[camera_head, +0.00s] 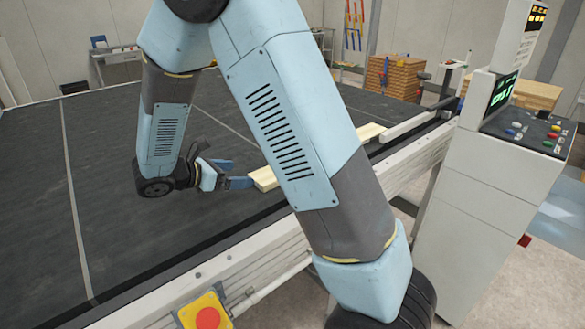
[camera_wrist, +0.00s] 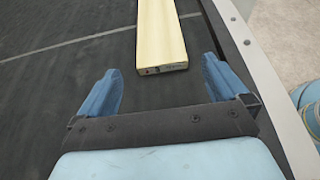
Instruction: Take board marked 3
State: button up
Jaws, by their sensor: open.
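A pale wooden board (camera_wrist: 161,35) lies flat on the dark conveyor belt (camera_wrist: 60,90) in the wrist view. Its near end has small dark marks, too small to read. My gripper (camera_wrist: 162,80) is open, with its blue fingers spread on either side of the line of the board and the board's end just ahead of them. In the head view the same board (camera_head: 264,178) shows its near end by my gripper (camera_head: 240,172). My arm hides its middle, and a further pale piece (camera_head: 370,131) shows beyond the arm.
A light metal rail (camera_head: 235,262) runs along the belt's near edge, with a red stop button (camera_head: 207,318) on it. A control cabinet (camera_head: 500,160) stands at the right. Stacked wood (camera_head: 395,77) stands behind. The belt left of my gripper is clear.

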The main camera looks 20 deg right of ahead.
aim_at(271, 173)
jog(key=x, duration=1.3)
jog(key=shift+w+d, duration=0.25)
jog(key=shift+d, duration=0.05)
jog(key=c, duration=0.8)
jog(key=shift+c, duration=0.2)
jog(key=shift+r, duration=0.25)
jog(key=r, duration=0.3)
jog(key=shift+s+d+r, duration=0.15)
jog(key=shift+s+r, duration=0.1)
jog(key=shift+s, duration=0.05)
jog(key=s+d+r, duration=0.7)
jog(key=s+r, duration=0.2)
jog(key=s, duration=0.2)
jog(key=shift+d, duration=0.35)
